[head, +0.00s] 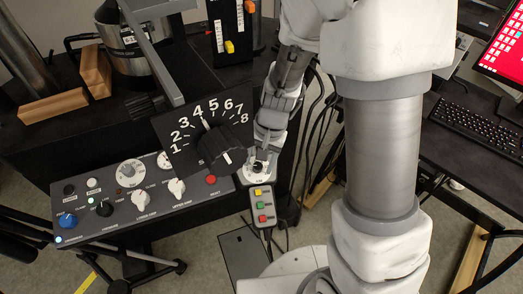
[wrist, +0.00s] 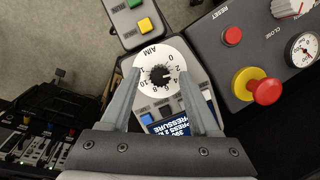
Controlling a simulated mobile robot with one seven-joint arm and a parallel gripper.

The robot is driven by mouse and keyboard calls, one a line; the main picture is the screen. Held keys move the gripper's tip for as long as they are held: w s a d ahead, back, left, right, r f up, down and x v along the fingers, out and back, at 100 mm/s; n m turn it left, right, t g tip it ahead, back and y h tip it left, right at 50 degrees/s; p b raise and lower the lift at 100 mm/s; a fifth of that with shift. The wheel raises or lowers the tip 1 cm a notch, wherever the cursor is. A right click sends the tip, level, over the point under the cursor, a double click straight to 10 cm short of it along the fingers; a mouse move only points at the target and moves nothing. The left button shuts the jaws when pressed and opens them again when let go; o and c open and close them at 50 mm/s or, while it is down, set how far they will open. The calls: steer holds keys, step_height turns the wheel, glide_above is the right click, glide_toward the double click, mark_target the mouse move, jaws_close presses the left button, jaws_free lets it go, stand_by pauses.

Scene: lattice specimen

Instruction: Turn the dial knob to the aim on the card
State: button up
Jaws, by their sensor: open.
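In the wrist view a round white dial card (wrist: 149,56) bears numbers and the word AIM near its upper left edge. A dark dial knob (wrist: 160,76) stands at its middle; its pointing direction is hard to tell. My gripper (wrist: 160,80) is open, with one finger on each side of the knob; I cannot tell whether either touches it. In the head view my gripper (head: 260,152) points down over this small dial (head: 258,170), partly hiding it. A larger black plate (head: 176,127) with numbers 1 to 8 and a black knob (head: 215,146) stands to the left.
A grey control panel (head: 120,224) with several knobs lies left of my gripper. A button box (head: 263,206) with yellow, red and green buttons hangs just below the dial. In the wrist view a red mushroom button (wrist: 267,90) on yellow stands close right of the fingers.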

steer(key=d+r+p, duration=0.3)
steer(key=r+p, duration=0.1)
steer(key=r, duration=1.3)
steer(key=shift+s+r, duration=0.1)
steer(key=s+d+r+n+t+h+p, duration=0.1)
steer(key=s+d+r+n+t, duration=0.1)
steer(key=s+r, duration=0.4)
steer(key=s+d+r+n+t+h+p, duration=0.1)
steer(key=s+d+r+n+t+p, duration=0.1)
steer(key=s+d+r, duration=0.3)
step_height(320, 180, up, 4)
steer(key=shift+s+f+n+t, duration=0.15)
steer(key=shift+s+n+t, duration=0.15)
steer(key=shift+s+t, duration=0.4)
